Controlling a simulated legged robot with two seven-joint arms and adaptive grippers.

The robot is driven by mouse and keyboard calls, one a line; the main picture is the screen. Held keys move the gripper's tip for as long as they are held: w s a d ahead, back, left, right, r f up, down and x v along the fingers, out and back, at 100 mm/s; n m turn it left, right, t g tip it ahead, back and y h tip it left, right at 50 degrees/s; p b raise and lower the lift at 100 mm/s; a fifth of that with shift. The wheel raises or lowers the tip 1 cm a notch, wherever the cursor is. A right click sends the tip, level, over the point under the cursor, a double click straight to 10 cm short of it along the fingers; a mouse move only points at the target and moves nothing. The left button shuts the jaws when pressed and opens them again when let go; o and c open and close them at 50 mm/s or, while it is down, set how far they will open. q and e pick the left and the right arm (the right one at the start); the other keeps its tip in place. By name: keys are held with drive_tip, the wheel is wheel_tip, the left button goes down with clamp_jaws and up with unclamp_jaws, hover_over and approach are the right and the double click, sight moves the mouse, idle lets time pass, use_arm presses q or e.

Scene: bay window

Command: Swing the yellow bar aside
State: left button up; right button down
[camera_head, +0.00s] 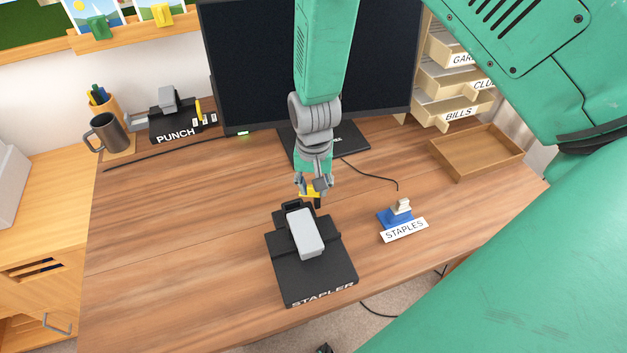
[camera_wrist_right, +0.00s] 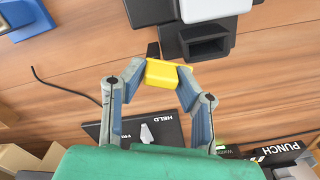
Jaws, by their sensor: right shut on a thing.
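The black stapler base (camera_head: 327,271), marked STAPLER, stands on the desk with a grey block (camera_head: 304,232) on top. The yellow bar (camera_head: 308,191) is at its far end, small and partly hidden by my fingers. My right gripper (camera_head: 314,188) reaches down from above and is shut on the yellow bar. In the right wrist view the yellow bar (camera_wrist_right: 168,74) sits between the two fingertips (camera_wrist_right: 164,77), close to the black stapler part (camera_wrist_right: 205,40). My left gripper does not show.
A blue staples holder (camera_head: 396,216) with a STAPLES label stands to the right. A wooden tray (camera_head: 477,172), monitor (camera_head: 245,60), PUNCH device (camera_head: 172,121) and mug (camera_head: 107,134) stand farther back. The desk left of the stapler is clear. My green arm covers the right side.

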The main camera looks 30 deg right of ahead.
drive_tip(key=m+p, duration=0.1)
drive_tip(key=m, duration=0.1)
drive_tip(key=m+p, duration=0.1)
drive_tip(key=shift+w+a+r+m, duration=0.15)
drive_tip(key=shift+a+r+m, duration=0.05)
drive_tip(key=shift+a+m, duration=0.2)
drive_tip(key=shift+w+d+f+m+p, duration=0.1)
drive_tip(key=shift+d+m+p, duration=0.15)
drive_tip(key=shift+m+p, duration=1.1)
drive_tip(key=shift+d+m+p, duration=0.2)
drive_tip(key=shift+m+p, duration=0.15)
drive_tip(key=shift+m, duration=2)
drive_tip(key=c, duration=1.2)
unclamp_jaws()
